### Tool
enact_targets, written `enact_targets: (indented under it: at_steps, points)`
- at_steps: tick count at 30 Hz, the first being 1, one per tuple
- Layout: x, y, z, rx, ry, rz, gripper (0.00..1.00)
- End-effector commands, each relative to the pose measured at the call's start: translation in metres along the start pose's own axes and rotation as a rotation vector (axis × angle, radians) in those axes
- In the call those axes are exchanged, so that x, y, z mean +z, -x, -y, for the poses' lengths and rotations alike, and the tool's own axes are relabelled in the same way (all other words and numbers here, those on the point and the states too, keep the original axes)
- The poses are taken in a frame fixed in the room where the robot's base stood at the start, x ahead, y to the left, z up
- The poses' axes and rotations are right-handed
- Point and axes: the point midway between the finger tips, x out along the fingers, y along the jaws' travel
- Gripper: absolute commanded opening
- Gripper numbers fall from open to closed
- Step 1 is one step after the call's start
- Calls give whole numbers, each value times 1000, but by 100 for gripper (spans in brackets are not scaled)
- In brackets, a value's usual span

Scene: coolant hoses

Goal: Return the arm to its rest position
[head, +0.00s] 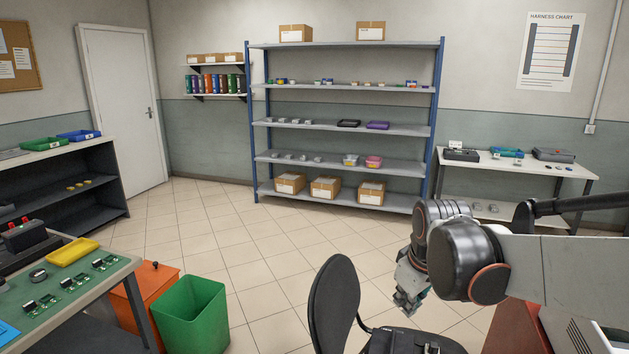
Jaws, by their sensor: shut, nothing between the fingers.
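My arm reaches in from the right edge of the head view, with its dark wrist joint in front of the floor. My gripper (408,300) hangs at the end of the arm, pointing down, above and beside the black chair. Its fingers look closed together, and I see nothing held in them. No coolant hose can be made out in this view.
A black chair (334,300) stands close below my gripper. A green bin (190,315) and an orange cabinet (150,292) stand beside the left workbench (110,295). A blue-framed shelf (345,129) and a side table (590,170) stand behind. The tiled floor between is clear.

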Motion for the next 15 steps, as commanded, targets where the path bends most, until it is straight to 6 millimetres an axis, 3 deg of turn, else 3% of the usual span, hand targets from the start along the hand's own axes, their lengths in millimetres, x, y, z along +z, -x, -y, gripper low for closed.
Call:
enact_targets:
  at_steps: [6, 15]
  points:
    - [42, 40, 23, 38, -157, -71, 0]
    - [101, 69, 56, 73, -372, -175, 0]
